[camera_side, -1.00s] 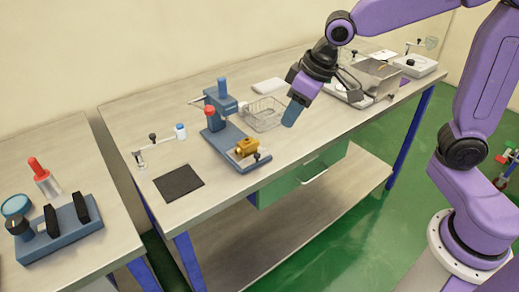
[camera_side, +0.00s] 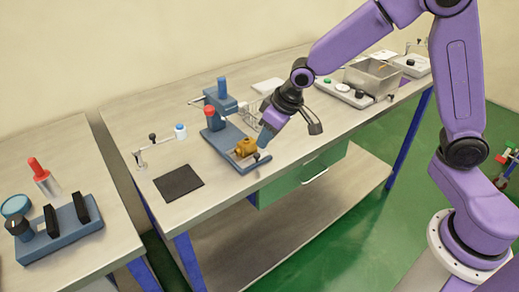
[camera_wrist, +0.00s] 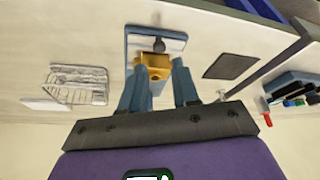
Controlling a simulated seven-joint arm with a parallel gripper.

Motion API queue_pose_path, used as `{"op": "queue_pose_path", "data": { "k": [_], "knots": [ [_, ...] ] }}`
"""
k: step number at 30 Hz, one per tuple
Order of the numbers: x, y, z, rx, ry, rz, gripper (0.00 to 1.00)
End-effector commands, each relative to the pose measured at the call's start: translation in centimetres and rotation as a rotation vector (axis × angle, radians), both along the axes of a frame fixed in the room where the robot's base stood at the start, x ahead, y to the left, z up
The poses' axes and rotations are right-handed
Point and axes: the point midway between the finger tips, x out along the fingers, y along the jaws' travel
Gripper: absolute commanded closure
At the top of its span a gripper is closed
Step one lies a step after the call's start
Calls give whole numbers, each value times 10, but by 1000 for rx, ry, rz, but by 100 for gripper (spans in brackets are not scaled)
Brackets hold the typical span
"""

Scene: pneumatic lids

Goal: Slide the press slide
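The blue press (camera_side: 222,138) stands on the bench, with a brass-yellow block (camera_side: 246,147) on its base and a small black knob (camera_side: 257,157) at the near end. My gripper (camera_side: 264,139) is just right of the yellow block and above the base's near end. In the wrist view, the yellow block (camera_wrist: 153,66) shows beyond and between the two blue fingers of my gripper (camera_wrist: 159,78), with the black knob (camera_wrist: 159,45) past it. The fingers are apart and nothing is seen gripped. Whether they touch the block cannot be told.
A wire basket (camera_side: 246,119) stands behind my gripper. A dark mat (camera_side: 178,183) and a small stand with a blue-capped bottle (camera_side: 180,131) are left of the press. A metal box (camera_side: 372,76) is farther right. The bench front right of the press is clear.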

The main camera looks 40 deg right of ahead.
Motion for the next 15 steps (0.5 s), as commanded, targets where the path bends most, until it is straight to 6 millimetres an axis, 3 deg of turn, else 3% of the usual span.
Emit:
{"op": "queue_pose_path", "data": {
  "k": [6,15],
  "knots": [
    [11,4,-32,-2,3,0,70],
    [21,9,-55,0,0,1,70]
  ]
}}
